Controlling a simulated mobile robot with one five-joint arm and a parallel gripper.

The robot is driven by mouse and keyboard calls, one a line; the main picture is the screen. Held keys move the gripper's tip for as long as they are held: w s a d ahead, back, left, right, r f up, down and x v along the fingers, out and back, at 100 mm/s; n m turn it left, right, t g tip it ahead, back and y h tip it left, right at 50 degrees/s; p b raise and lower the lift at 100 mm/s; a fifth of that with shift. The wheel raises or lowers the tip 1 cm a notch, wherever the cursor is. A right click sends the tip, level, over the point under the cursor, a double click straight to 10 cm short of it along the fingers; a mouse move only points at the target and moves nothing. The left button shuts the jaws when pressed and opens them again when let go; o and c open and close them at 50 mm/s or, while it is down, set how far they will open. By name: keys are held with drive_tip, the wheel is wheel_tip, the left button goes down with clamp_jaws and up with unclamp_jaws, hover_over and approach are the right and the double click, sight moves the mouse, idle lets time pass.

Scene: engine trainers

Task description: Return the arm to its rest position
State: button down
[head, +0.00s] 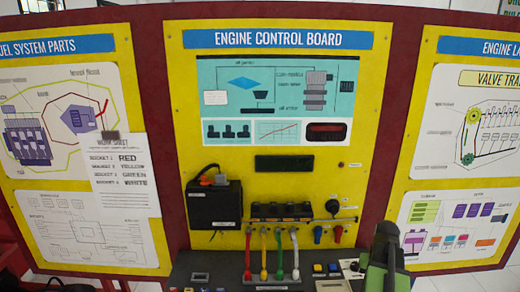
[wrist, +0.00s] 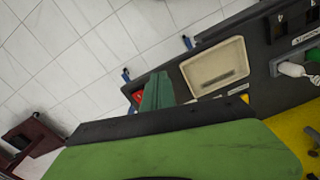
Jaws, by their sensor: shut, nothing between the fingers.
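My gripper (head: 386,258), green and black, stands at the lower right in the head view, in front of the right end of the dark console (head: 215,268). In the wrist view a large green jaw part fills the bottom and a smaller green finger (wrist: 157,95) shows beyond its dark edge. The gripper is shut and holds nothing. The rest of my arm is mostly out of view.
Red, yellow, green and white leads (head: 279,255) run down the engine control board (head: 262,80) to the console. A worksheet (head: 121,177) hangs at left. In the wrist view, a pale panel (wrist: 214,67) lies near the finger; tiled floor is open at upper left.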

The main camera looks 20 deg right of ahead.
drive_tip(key=w+a, duration=0.2)
drive_tip(key=w+a+n, duration=0.1)
drive_tip(key=a, duration=0.2)
drive_tip(key=w+a+n, duration=0.1)
drive_tip(key=w+a, duration=0.1)
drive_tip(key=a, duration=0.1)
drive_tip(key=shift+w+f, duration=0.35)
drive_tip(key=shift+f, duration=0.05)
drive_tip(key=w+a+n, duration=0.1)
drive_tip(key=a, duration=0.3)
drive_tip(key=w+a+b, duration=0.1)
drive_tip(key=w+a, duration=0.1)
drive_tip(key=a, duration=0.2)
drive_tip(key=w+a+n, duration=0.1)
drive_tip(key=w+a, duration=0.1)
drive_tip(key=a, duration=0.3)
drive_tip(key=shift+f+n, duration=0.3)
drive_tip(key=shift+f, duration=0.1)
drive_tip(key=a, duration=0.4)
drive_tip(key=w+a+n, duration=0.1)
drive_tip(key=a, duration=0.3)
drive_tip(key=a+n+b, duration=0.1)
drive_tip(key=a, duration=0.4)
drive_tip(key=shift+w+f, duration=0.35)
drive_tip(key=s+a, duration=0.1)
drive_tip(key=a, duration=0.5)
drive_tip(key=shift+s+a, duration=0.3)
drive_tip(key=shift+s, duration=0.05)
